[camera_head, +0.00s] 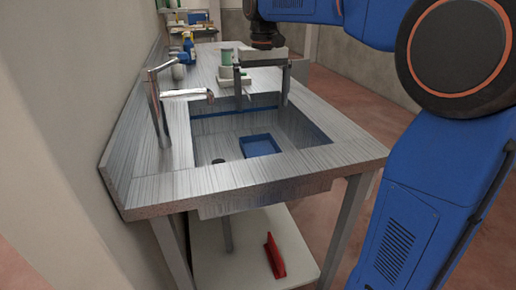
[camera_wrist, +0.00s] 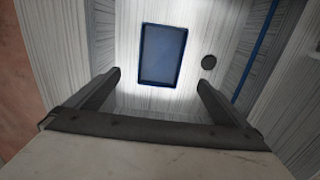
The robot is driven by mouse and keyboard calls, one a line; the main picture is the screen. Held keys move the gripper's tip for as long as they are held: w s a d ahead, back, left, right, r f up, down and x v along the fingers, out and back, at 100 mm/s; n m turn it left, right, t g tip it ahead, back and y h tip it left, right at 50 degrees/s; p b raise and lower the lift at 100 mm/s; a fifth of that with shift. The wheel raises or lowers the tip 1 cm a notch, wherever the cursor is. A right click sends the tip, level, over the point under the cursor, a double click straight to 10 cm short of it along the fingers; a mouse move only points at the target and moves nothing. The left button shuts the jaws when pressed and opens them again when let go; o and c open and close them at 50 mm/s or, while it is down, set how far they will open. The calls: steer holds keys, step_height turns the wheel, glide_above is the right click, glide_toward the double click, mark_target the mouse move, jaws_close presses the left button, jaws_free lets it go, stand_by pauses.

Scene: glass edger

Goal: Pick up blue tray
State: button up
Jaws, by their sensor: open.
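The blue tray (camera_head: 260,146) is a small shallow rectangle lying flat on the floor of the steel sink (camera_head: 225,148). In the wrist view the blue tray (camera_wrist: 163,55) is whole and unobstructed, beyond the fingertips and a little left of the middle. My gripper (camera_head: 262,103) is above the far part of the sink, fingers pointing down. In the wrist view my gripper (camera_wrist: 160,80) has its two fingers wide apart with nothing between them. The tray is apart from the fingers.
A chrome faucet (camera_head: 160,100) rises at the sink's left and its spout reaches over the basin. A round drain (camera_wrist: 208,62) lies beside the tray. Bottles (camera_head: 188,45) stand at the counter's far left. A red object (camera_head: 274,256) is on the lower shelf.

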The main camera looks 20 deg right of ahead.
glide_toward(261, 154)
steer(key=shift+s+d+f, duration=0.1)
steer(key=shift+s+f, duration=0.05)
steer(key=shift+s, duration=0.1)
steer(key=shift+w+f, duration=0.15)
steer(key=shift+f, duration=2.95)
steer(key=shift+r, duration=0.1)
steer(key=c, duration=1.2)
